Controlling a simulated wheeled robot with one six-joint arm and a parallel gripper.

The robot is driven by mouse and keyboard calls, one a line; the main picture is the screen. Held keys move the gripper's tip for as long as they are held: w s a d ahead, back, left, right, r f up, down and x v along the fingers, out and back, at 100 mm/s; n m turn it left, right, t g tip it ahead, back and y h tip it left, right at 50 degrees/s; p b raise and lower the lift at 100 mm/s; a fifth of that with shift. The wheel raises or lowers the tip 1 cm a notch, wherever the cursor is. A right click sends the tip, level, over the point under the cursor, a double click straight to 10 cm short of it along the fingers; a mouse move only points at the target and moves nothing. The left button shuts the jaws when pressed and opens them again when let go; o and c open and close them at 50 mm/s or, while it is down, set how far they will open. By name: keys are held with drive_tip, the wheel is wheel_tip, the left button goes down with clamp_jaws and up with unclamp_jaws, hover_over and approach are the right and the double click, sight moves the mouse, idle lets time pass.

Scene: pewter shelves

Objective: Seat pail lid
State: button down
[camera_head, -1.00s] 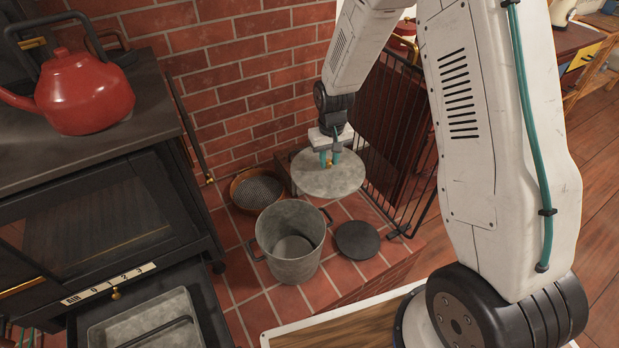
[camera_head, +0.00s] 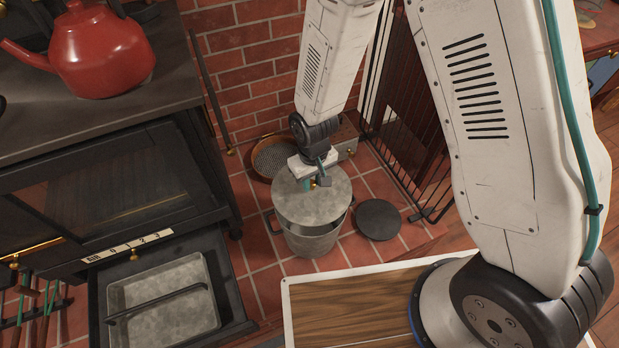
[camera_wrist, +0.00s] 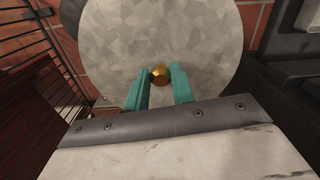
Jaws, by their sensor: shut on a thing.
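The pail lid (camera_head: 305,205) is a round grey galvanized disc with a brass knob (camera_wrist: 160,75). My gripper (camera_head: 316,183) is shut on the knob, its teal fingers on either side of it in the wrist view. The grey metal pail (camera_head: 312,243) stands upright on the red tiles. The lid is over the pail's mouth and covers most of it. A dark gap shows under the lid at the right front, so it looks raised or tilted there. The contact between lid and rim is hidden.
A dark round disc (camera_head: 377,219) lies on the tiles right of the pail. A round sieve (camera_head: 271,157) stands behind. The black stove (camera_head: 150,190) with an open drawer and tray (camera_head: 165,300) is at left. A black fire screen (camera_head: 405,120) stands at right.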

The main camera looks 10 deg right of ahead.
sight(312, 193)
drive_tip(key=shift+f, duration=3.15)
drive_tip(key=shift+w+f, duration=0.1)
drive_tip(key=shift+f, duration=0.5)
drive_tip(key=c, duration=1.1)
unclamp_jaws()
drive_tip(key=shift+r, duration=0.1)
drive_tip(key=shift+w+r, duration=0.1)
drive_tip(key=shift+r, duration=3.35)
